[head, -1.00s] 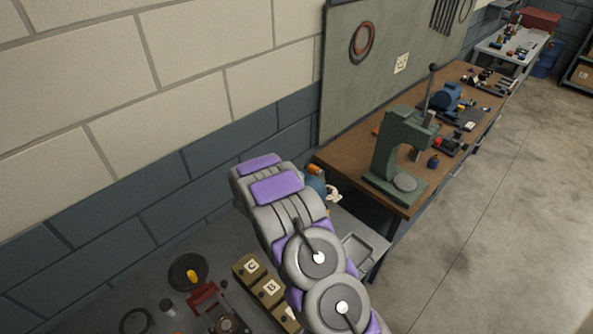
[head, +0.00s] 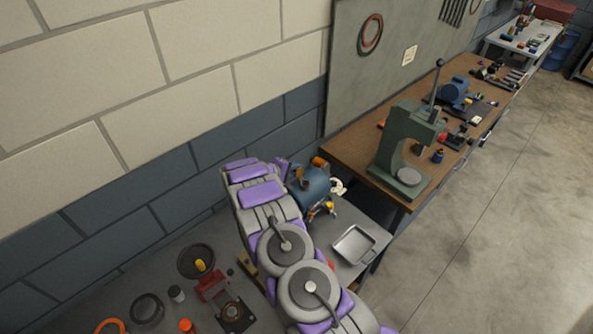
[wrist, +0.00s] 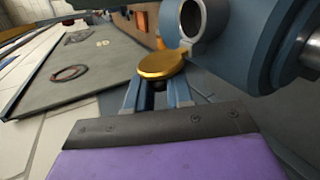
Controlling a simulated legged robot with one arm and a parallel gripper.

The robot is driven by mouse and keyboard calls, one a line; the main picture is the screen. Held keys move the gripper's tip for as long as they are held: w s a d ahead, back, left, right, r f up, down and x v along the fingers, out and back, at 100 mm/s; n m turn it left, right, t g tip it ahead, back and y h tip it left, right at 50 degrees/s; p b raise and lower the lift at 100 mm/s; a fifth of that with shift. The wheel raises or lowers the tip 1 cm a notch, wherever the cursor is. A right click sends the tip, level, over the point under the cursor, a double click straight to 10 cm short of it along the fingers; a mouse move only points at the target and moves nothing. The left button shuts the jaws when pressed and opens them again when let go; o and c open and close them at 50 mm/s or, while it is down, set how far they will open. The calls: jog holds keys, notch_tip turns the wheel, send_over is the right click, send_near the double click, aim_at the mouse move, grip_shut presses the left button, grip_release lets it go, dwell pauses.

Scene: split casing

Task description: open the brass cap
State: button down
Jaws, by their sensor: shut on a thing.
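The brass cap (wrist: 162,65) is a round gold disc in the middle of the wrist view. My gripper (wrist: 158,92) is shut on it, with the blue-grey fingertips just under the disc. Right behind the cap is the open round mouth of a grey port (wrist: 191,18) on the blue casing (wrist: 240,45). The disc is off to the side of this mouth; whether the two touch or are joined, I cannot tell. In the head view the blue casing (head: 312,186) stands on the bench behind my arm, which hides my fingers and the cap.
An empty metal tray (head: 354,245) lies to the right of the casing. A green press (head: 402,150) stands on the wooden bench beyond. At the lower left are a black bowl (head: 196,262), a red clamp (head: 212,287) and a dark ring (head: 147,309). The wall is close on the left.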

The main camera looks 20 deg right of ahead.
jog(key=shift+w+a+f+n+g, duration=0.15)
jog(key=shift+w+n+g, duration=0.2)
jog(key=shift+n, duration=0.25)
jog(key=c, duration=1.1)
grip_release()
jog(key=shift+o, duration=0.2)
jog(key=shift+a, duration=0.1)
jog(key=b+v, duration=0.3)
jog(key=v, duration=1.4)
jog(key=shift+a+f, duration=0.25)
jog(key=shift+a, duration=0.05)
